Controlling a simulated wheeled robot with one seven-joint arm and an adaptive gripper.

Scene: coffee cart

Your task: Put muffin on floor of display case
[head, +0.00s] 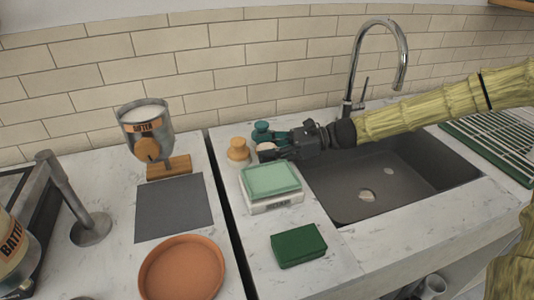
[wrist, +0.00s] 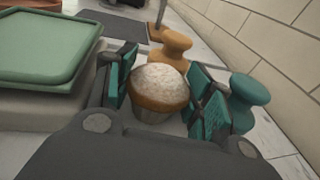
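The muffin (wrist: 158,88) has a white-dusted top and a brown rim over a paler cup. It sits upright between the two teal-padded fingers of my gripper (wrist: 165,95) in the wrist view. The fingers are close on both sides of it, but I cannot tell whether they press on it. In the head view the muffin (head: 267,146) is a small pale patch at the tip of my gripper (head: 270,152), mostly hidden by the fingers, just behind the scale. The display case is not in view.
A scale (head: 272,203) with a green tray (head: 270,179) stands right beside my gripper. An orange knob-shaped tool (head: 238,150) and a teal one (head: 261,133) are close by. A green block (head: 299,245) lies in front. The sink (head: 385,175) is at right.

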